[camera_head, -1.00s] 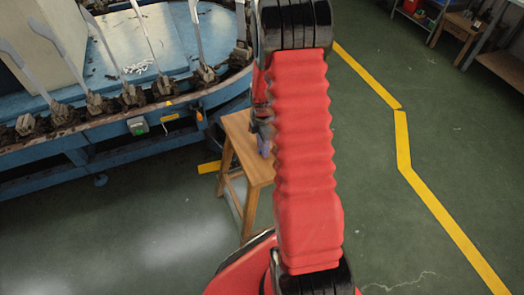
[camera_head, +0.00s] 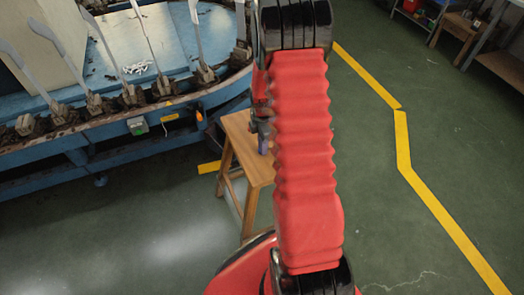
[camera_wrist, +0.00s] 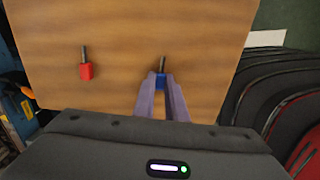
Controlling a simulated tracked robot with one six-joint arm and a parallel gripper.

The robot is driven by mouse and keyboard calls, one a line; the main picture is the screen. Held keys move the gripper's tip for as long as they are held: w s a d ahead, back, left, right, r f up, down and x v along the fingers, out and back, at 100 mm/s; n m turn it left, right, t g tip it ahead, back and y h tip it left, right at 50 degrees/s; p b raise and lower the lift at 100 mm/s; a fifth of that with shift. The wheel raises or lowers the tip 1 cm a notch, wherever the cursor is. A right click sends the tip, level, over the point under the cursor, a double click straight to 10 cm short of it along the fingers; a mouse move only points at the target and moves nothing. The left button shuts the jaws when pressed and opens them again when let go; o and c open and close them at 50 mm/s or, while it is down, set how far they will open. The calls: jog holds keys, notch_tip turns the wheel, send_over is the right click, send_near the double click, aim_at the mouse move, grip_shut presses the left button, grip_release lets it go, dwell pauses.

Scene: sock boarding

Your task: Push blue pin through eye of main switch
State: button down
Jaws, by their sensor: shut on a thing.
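The blue pin (camera_wrist: 161,80) has a blue block-shaped head and a thin metal shaft (camera_wrist: 162,63). My gripper (camera_wrist: 161,85) is shut on the blue head, with its purple fingers on either side. The wooden stool top lies under the pin; I cannot tell whether the pin touches it. In the head view my gripper (camera_head: 263,143) is over the stool, partly hidden by my red arm, and the pin cannot be made out.
A red pin (camera_wrist: 86,71) is on the wooden stool (camera_head: 239,138), left of the blue pin in the wrist view. The blue machine (camera_head: 90,150) with upright metal forms stands left of the stool.

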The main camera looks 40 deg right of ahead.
notch_tip(320, 180, up, 10)
dwell(0.8)
dwell(0.5)
jog(key=w+a+f+m, duration=0.2)
jog(key=a+m, duration=0.5)
jog(key=a, duration=0.5)
jog(key=w+a+f+m, duration=0.3)
jog(key=a+f+m, duration=0.2)
jog(key=a+m, duration=0.3)
jog(key=a, duration=0.3)
jog(key=shift+a, duration=0.4)
